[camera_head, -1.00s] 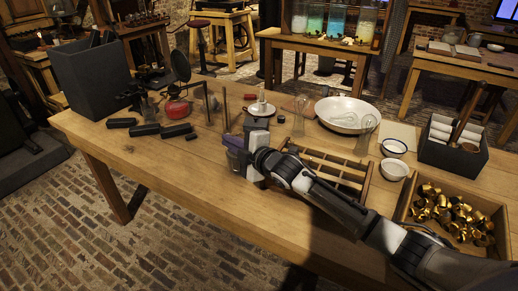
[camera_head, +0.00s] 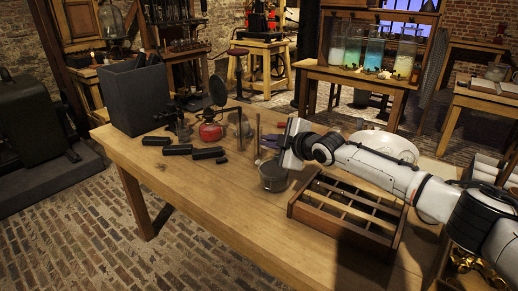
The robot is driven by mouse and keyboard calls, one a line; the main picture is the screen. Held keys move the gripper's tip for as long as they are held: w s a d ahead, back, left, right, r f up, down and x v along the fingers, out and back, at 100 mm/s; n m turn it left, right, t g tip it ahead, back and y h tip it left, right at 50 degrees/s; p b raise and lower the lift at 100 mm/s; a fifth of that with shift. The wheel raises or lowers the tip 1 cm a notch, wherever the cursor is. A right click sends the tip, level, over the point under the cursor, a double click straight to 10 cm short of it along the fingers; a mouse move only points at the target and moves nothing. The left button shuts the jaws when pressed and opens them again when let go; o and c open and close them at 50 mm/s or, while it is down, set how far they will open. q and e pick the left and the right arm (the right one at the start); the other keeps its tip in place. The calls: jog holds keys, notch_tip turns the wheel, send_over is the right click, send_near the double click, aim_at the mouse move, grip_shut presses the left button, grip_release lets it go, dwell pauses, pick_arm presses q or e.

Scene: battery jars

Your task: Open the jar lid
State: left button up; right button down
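Several glass jars (camera_head: 375,50) with pale green, blue and yellowish liquid stand in a wooden rack at the back; I cannot make out lids on them. My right arm comes in from the right over the wooden table. Its gripper (camera_head: 285,146) is above the table, just behind and above a small grey metal cup (camera_head: 272,177), far from the glass jars. A purple-blue piece (camera_head: 270,141) shows at the gripper's left; I cannot tell whether it is held. The fingers are mostly hidden. My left gripper is out of view.
A wooden compartment tray (camera_head: 320,219) lies under my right forearm. A white bowl (camera_head: 385,139) is partly hidden behind the arm. A red burner-like vessel (camera_head: 210,132), black blocks (camera_head: 208,153) and a dark box (camera_head: 142,98) stand at left. The table's front left is clear.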

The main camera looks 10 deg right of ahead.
jog(key=shift+d+r, duration=0.1)
jog(key=shift+r, duration=0.15)
dwell(0.9)
jog(key=c, duration=2)
grip_release()
jog(key=shift+f, duration=0.1)
jog(key=shift+s, duration=0.15)
jog(key=v, duration=1)
jog(key=shift+s, duration=0.1)
